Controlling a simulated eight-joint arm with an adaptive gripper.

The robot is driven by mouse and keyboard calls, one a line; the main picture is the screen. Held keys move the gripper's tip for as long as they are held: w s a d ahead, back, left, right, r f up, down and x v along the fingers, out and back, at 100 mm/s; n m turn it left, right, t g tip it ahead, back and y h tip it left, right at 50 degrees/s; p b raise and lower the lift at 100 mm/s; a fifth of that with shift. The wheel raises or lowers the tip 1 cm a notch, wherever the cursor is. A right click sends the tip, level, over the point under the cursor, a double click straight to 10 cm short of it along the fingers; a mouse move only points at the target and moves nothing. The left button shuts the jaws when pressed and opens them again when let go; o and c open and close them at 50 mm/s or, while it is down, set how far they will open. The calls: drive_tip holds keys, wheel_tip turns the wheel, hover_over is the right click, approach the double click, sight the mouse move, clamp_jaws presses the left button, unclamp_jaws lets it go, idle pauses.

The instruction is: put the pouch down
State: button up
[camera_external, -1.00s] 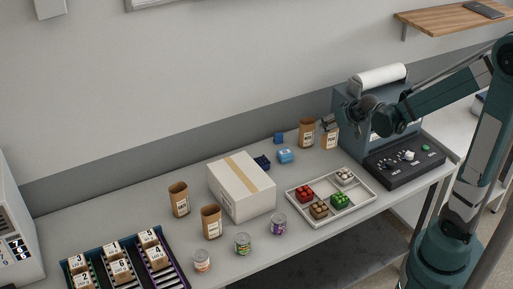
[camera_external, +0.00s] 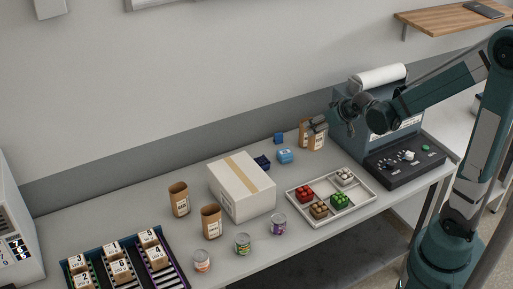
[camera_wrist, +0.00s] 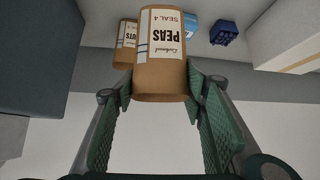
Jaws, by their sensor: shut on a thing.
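My gripper (camera_external: 318,124) is shut on a brown kraft pouch (camera_external: 319,139) at the back of the table, left of the dark machine. I cannot tell whether the held pouch touches the table.
A taped white box (camera_external: 241,187), a compartment tray (camera_external: 331,215) and several cans (camera_external: 243,243) are nearer the front. The sealing machine (camera_external: 376,150) stands at right. Some bare table lies in front of the pouches.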

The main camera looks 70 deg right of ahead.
drive_tip(key=w+a+r+n+y+p, duration=0.1)
drive_tip(key=w+a+r+n+y, duration=0.2)
drive_tip(key=w+a, duration=0.3)
drive_tip(key=w+a+r+n+y+p, duration=0.2)
drive_tip(key=w+a+r+n+y, duration=0.1)
drive_tip(key=w+a+r+n, duration=0.2)
drive_tip(key=w+a+r+n+t+y+p, duration=0.1)
drive_tip(key=w+a+r+n+y+p, duration=0.1)
drive_tip(key=w+a, duration=0.7)
drive_tip(key=a+r+n+y, duration=0.1)
drive_tip(key=a+r+n, duration=0.1)
drive_tip(key=a, duration=0.1)
drive_tip(key=shift+w+a, duration=0.2)
drive_tip(key=shift+a, duration=0.05)
drive_tip(key=shift+f, duration=2.85)
drive_tip(key=shift+f, duration=0.1)
drive_tip(key=shift+f, duration=1.95)
drive_tip(key=shift+f+b, duration=0.15)
drive_tip(key=shift+b, duration=0.15)
